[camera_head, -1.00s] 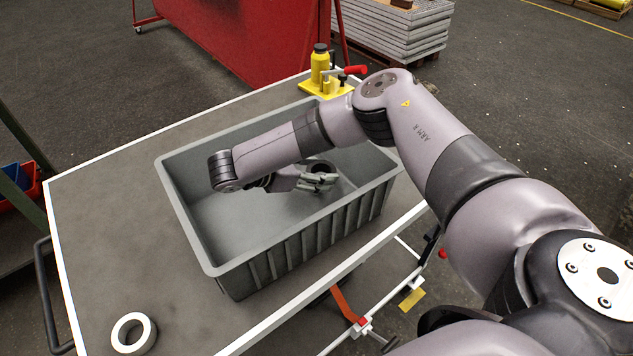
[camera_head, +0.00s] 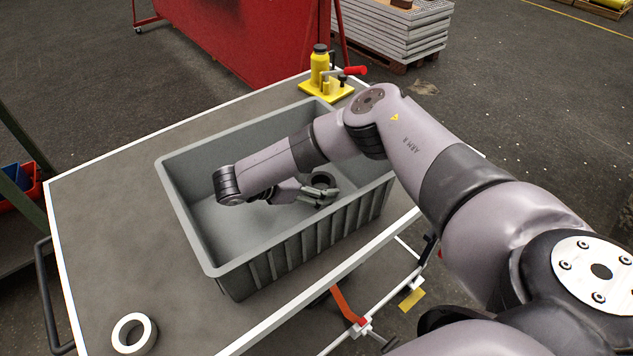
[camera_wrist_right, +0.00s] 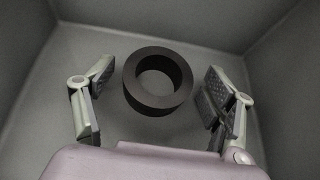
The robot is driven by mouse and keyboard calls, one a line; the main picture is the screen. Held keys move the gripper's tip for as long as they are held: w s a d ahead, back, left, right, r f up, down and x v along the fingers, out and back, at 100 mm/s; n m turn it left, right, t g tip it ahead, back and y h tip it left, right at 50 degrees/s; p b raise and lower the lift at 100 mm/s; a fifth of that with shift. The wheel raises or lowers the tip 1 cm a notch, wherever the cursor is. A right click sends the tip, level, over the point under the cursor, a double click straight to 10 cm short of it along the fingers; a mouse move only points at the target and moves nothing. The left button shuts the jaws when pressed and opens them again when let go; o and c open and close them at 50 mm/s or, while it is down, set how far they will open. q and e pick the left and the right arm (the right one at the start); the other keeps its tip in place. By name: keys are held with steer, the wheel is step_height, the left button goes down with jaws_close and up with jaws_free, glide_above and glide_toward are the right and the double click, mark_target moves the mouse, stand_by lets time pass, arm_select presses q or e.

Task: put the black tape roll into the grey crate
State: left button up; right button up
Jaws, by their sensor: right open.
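The black tape roll (camera_head: 324,181) lies inside the grey crate (camera_head: 272,262), toward its right end in the head view. In the right wrist view the black tape roll (camera_wrist_right: 158,81) lies flat on the crate floor (camera_wrist_right: 80,50), its hole facing the camera. My right gripper (camera_head: 318,196) reaches down into the crate. In the right wrist view its fingers (camera_wrist_right: 160,95) are spread wide on both sides of the roll, with a gap on each side. It is open and holds nothing. My left gripper is not in view.
The crate stands on a grey table (camera_head: 110,215) with a white edge. A white tape roll (camera_head: 134,334) lies at the table's near left. A yellow bottle (camera_head: 319,65) and a red-handled clamp (camera_head: 350,71) stand behind the crate.

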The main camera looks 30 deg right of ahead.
steer(key=v, duration=0.7)
steer(key=shift+a+r+b, duration=0.2)
steer(key=shift+a+b, duration=0.05)
steer(key=shift+b, duration=0.05)
